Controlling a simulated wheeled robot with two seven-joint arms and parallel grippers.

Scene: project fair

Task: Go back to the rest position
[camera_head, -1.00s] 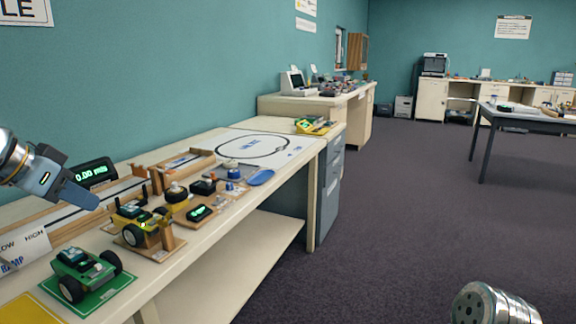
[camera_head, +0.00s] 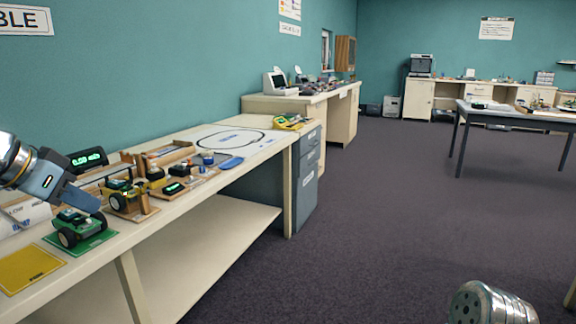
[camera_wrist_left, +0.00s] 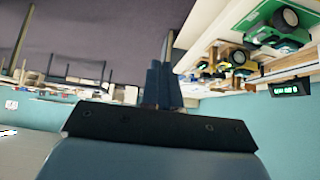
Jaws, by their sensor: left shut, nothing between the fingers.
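My left gripper (camera_head: 88,200) comes in from the left in the head view, above the left part of the long workbench (camera_head: 200,205). Its fingers are shut and empty. They appear in front of the green robot car (camera_head: 78,226). In the left wrist view the shut fingers (camera_wrist_left: 162,88) point away from the camera, with the bench at the upper right. Of my right arm only a metal link (camera_head: 490,303) shows at the bottom right; its gripper is out of view.
The bench holds a yellow robot car (camera_head: 122,192), a green digital display (camera_head: 87,159), a yellow mat (camera_head: 28,268) and a white track sheet (camera_head: 228,138). A grey drawer cabinet (camera_head: 306,180) stands by its far end. Open carpet (camera_head: 390,220) lies to the right, with a grey table (camera_head: 515,118) beyond.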

